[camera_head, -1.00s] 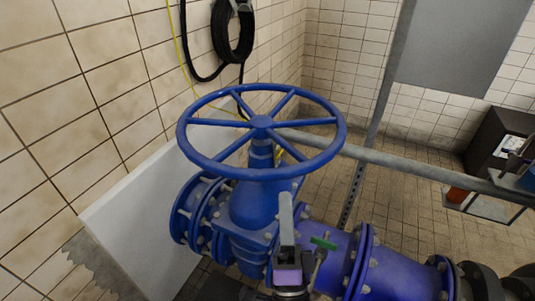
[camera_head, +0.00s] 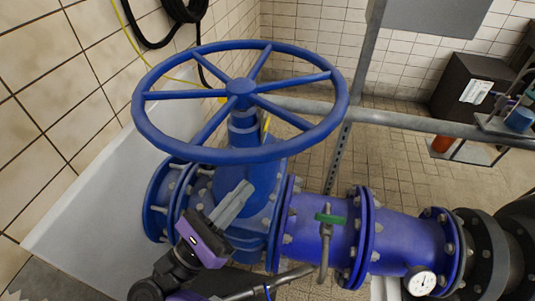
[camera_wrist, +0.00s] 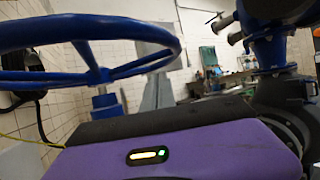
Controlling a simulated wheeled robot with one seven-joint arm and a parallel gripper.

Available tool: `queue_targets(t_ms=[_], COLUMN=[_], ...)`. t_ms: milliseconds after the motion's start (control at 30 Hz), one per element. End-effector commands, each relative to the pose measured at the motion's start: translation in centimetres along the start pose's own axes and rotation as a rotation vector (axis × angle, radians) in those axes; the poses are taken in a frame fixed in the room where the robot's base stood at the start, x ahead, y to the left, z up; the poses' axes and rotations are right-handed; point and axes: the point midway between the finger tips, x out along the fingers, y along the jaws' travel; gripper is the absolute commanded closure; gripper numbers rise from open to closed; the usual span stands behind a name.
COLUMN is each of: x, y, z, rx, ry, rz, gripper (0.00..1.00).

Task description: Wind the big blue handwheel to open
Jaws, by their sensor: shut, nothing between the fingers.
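The big blue handwheel (camera_head: 240,88) sits level on top of the blue valve body (camera_head: 245,205), with several spokes meeting at a hub. In the wrist view the handwheel (camera_wrist: 95,72) fills the upper left, rim and spokes seen nearly edge-on. My gripper (camera_head: 243,190) is in front of the valve body, below the near rim of the wheel and apart from it. Its grey fingers are together and empty, pointing up and to the right. They also show in the wrist view (camera_wrist: 157,93), to the right of the wheel's hub.
A blue pipe (camera_head: 405,238) with flanges runs right from the valve, carrying a green-handled tap (camera_head: 330,219) and a gauge (camera_head: 421,281). A grey rail (camera_head: 420,122) passes behind the wheel. A tiled wall (camera_head: 50,95) stands close on the left. Open floor lies beyond the rail.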

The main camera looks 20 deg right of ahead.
Motion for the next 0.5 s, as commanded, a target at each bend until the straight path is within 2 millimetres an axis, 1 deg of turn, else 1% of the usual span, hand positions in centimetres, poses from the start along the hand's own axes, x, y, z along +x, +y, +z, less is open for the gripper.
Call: queue_targets(t_ms=[167, 500], x=[2.5, 9.2], y=[-0.1, -0.1], z=[0.3, 0.4], rx=[-0.003, -0.004], ry=[0.000, -0.001], rz=[-0.004, -0.003], gripper=[1.00, 1.00])
